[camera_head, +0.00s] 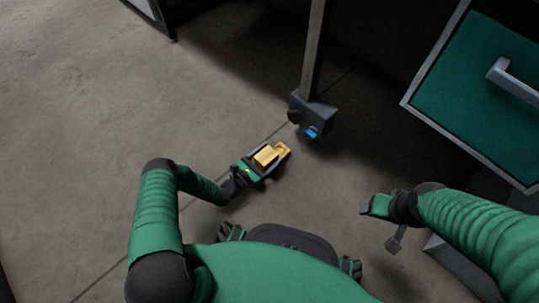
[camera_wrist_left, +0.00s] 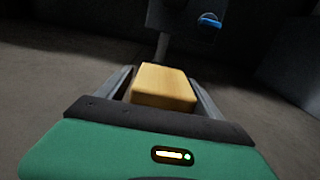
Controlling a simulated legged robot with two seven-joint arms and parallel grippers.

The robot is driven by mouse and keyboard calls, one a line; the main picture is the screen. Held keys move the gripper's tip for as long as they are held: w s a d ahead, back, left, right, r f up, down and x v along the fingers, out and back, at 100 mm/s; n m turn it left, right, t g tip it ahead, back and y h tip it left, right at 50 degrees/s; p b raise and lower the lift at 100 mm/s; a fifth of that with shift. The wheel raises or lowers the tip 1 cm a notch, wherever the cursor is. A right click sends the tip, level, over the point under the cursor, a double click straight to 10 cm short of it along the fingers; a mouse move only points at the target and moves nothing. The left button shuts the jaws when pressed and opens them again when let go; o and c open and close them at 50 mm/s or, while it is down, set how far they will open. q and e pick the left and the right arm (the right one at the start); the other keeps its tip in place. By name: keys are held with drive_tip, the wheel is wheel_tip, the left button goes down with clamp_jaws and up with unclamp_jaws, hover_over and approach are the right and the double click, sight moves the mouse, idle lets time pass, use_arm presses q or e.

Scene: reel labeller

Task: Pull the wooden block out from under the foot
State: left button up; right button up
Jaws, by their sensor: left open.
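The wooden block (camera_head: 266,156) is light yellow-brown and lies on the floor side of the scene, clear of the foot as far as the head view shows. The foot (camera_head: 316,113) is a dark grey box at the lower end of a post, with a blue part (camera_head: 311,132) low on it. My left gripper (camera_head: 275,160) is open, with its fingers on either side of the block. The left wrist view shows the block (camera_wrist_left: 164,88) between the two fingers; contact cannot be told. My right gripper (camera_head: 380,222) is away to the right, its jaw state unclear.
A green drawer-like panel with a metal handle (camera_head: 512,80) stands at the upper right. The post (camera_head: 314,50) rises behind the block. A dark frame leg (camera_head: 172,30) is at the upper left. The concrete floor (camera_head: 90,110) to the left is clear.

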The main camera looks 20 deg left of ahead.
idle(0.3)
use_arm(q)
drive_tip(key=shift+s+a+r+p, duration=0.2)
drive_tip(key=shift+s+p, duration=0.1)
drive_tip(key=shift+p, duration=0.1)
drive_tip(key=p+v, duration=0.3)
drive_tip(key=v, duration=0.2)
drive_tip(key=shift+s+a+r, duration=0.1)
drive_tip(key=shift+s+r, duration=0.05)
drive_tip(key=p+v, duration=0.2)
drive_tip(key=v, duration=0.3)
drive_tip(key=p+v, duration=0.2)
drive_tip(key=v, duration=0.3)
drive_tip(key=shift+s+f, duration=0.15)
drive_tip(key=shift+f, duration=0.1)
drive_tip(key=shift+s+a+f, duration=0.1)
drive_tip(key=shift+s, duration=0.15)
